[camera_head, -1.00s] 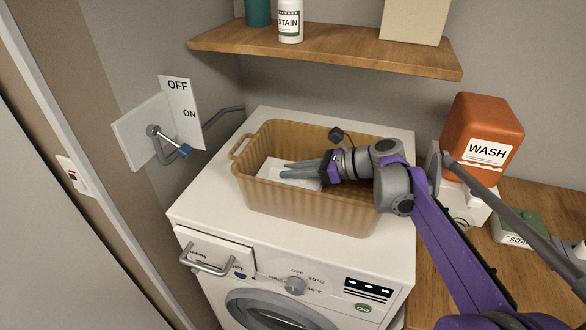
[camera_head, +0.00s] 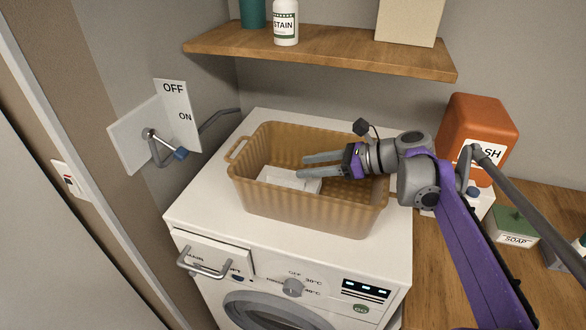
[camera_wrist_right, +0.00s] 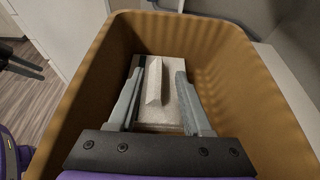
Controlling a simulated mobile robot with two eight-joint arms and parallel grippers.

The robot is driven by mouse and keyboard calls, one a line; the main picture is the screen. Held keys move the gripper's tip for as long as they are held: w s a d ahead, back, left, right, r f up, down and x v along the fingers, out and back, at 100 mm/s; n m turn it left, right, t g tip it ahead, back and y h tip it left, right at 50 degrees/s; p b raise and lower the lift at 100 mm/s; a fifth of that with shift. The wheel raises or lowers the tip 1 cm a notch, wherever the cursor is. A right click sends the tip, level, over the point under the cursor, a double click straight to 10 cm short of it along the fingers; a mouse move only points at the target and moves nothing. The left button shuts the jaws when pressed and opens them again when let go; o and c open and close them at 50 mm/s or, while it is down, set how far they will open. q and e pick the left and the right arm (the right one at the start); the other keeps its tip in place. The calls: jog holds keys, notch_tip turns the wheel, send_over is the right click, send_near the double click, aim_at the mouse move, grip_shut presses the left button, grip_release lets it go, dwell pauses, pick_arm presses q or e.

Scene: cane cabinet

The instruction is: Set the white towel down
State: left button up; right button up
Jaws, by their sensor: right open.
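The white towel (camera_head: 290,179) lies folded inside the tan ribbed basket (camera_head: 310,213), toward its left end. My right gripper (camera_head: 302,167) is open above the towel, its fingers reaching into the basket from the right. In the right wrist view the towel (camera_wrist_right: 160,97) shows between and beyond the two spread fingers (camera_wrist_right: 162,88), with a raised fold in its middle. I see no finger closed on it. The basket (camera_wrist_right: 85,85) surrounds the towel in that view.
The basket stands on the white washing machine (camera_head: 205,210). A wooden shelf (camera_head: 330,51) with a stain bottle (camera_head: 286,25) hangs above. An orange wash jug (camera_head: 478,130) and a soap box (camera_head: 512,230) stand at the right. An OFF/ON lever (camera_head: 165,145) is on the left wall.

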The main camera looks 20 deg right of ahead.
jog(key=v, duration=0.6)
jog(key=shift+s, duration=0.2)
